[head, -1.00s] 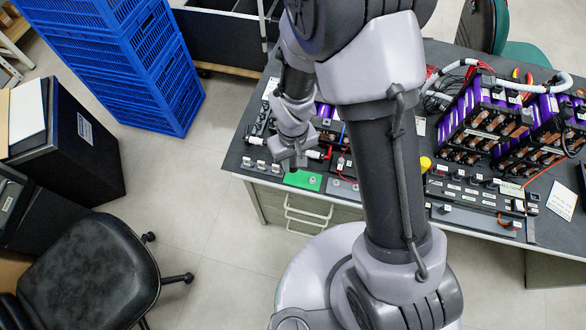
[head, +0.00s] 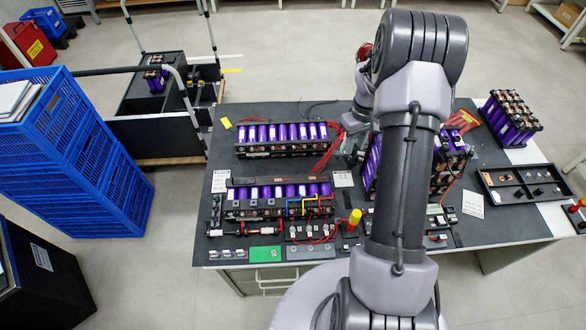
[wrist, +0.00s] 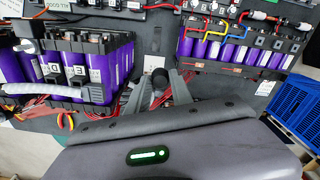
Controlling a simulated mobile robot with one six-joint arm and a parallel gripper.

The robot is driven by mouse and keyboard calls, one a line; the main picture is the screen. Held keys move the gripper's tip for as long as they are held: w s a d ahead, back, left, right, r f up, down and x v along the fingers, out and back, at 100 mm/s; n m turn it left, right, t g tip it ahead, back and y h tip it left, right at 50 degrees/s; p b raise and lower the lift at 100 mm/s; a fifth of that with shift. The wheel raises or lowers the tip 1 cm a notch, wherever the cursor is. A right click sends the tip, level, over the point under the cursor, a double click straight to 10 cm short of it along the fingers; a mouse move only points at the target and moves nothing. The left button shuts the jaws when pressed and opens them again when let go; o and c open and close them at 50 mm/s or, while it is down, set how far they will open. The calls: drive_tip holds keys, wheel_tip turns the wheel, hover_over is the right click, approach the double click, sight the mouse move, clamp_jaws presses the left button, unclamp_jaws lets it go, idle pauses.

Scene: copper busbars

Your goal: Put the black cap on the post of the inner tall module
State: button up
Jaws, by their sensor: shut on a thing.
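My gripper (wrist: 160,92) is shut on the black cap (wrist: 160,75), a small dark round piece between the fingertips in the wrist view. In the head view my gripper (head: 353,150) is low over the far middle of the table, left of the tall purple-cell modules. One tall module (head: 373,165) shows left of my arm and another part (head: 452,165) right of it; my arm hides the middle. I cannot tell which post is bare.
Two low purple modules (head: 283,138) (head: 277,197) lie on the left of the dark table (head: 230,160). Red cables (head: 328,155) lie near my gripper. A green pad (head: 265,254) is at the front edge.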

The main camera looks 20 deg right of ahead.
drive_tip(key=shift+m, duration=0.9)
drive_tip(key=s+d+r+p, duration=0.1)
drive_tip(key=s+d+r, duration=0.2)
drive_tip(key=d, duration=0.3)
drive_tip(key=s+d+r+p, duration=0.2)
drive_tip(key=s+d+r, duration=0.1)
drive_tip(key=d, duration=0.3)
drive_tip(key=s+d+r+p, duration=0.2)
drive_tip(key=s+d+r, duration=0.1)
drive_tip(key=d, duration=0.2)
drive_tip(key=shift+s+d, duration=0.3)
drive_tip(key=shift+d, duration=0.1)
drive_tip(key=shift+a+f+b, duration=0.1)
drive_tip(key=shift+f+b, duration=1.2)
drive_tip(key=shift+f, duration=0.5)
drive_tip(key=shift+f+b, duration=1.1)
drive_tip(key=shift+f, duration=0.65)
drive_tip(key=shift+f, duration=0.2)
drive_tip(key=o, duration=1.1)
drive_tip(key=shift+r, duration=0.1)
